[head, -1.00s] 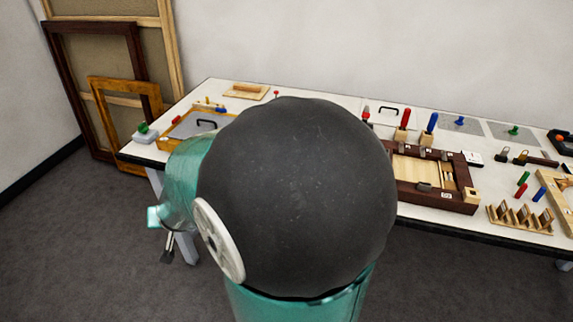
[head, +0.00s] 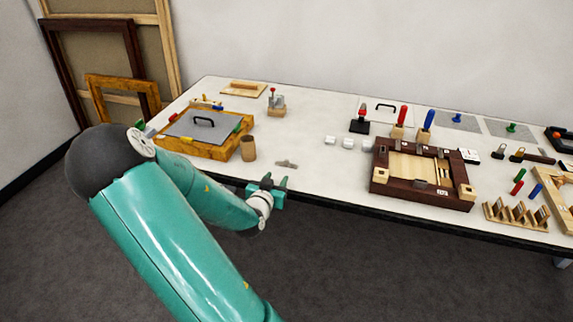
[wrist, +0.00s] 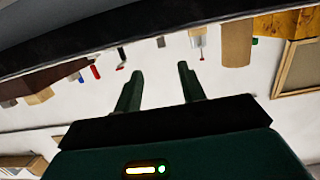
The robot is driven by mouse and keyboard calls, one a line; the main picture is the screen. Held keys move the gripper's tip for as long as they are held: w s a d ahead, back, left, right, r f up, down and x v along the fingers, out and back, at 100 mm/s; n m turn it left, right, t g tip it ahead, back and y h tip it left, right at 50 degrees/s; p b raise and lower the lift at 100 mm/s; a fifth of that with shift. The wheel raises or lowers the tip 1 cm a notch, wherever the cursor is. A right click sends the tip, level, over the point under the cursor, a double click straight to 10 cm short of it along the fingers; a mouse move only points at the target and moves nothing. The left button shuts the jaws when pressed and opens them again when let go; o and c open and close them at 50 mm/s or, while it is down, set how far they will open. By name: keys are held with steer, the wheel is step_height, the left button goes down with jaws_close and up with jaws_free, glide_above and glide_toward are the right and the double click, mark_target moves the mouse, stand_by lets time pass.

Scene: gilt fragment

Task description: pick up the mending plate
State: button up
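A small flat grey metal piece, which looks like the mending plate (head: 286,164), lies on the white table (head: 315,180) near its front edge in the head view. My gripper (head: 275,180) is at the table's front edge, just in front of the plate and apart from it. Its two fingers stand apart with nothing between them. In the wrist view my gripper (wrist: 157,76) also shows open and empty. I cannot clearly make out the plate in that view.
A tan cylindrical cup (head: 248,148) stands left of the plate, beside a wooden tray frame (head: 190,150) with a grey panel. White blocks (head: 348,143) and a dark wooden frame (head: 420,200) are to the right. Picture frames (head: 125,95) lean on the wall.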

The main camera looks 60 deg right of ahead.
mark_target(286, 162)
steer(key=x, duration=1)
steer(key=shift+w+d, duration=0.15)
jaws_close()
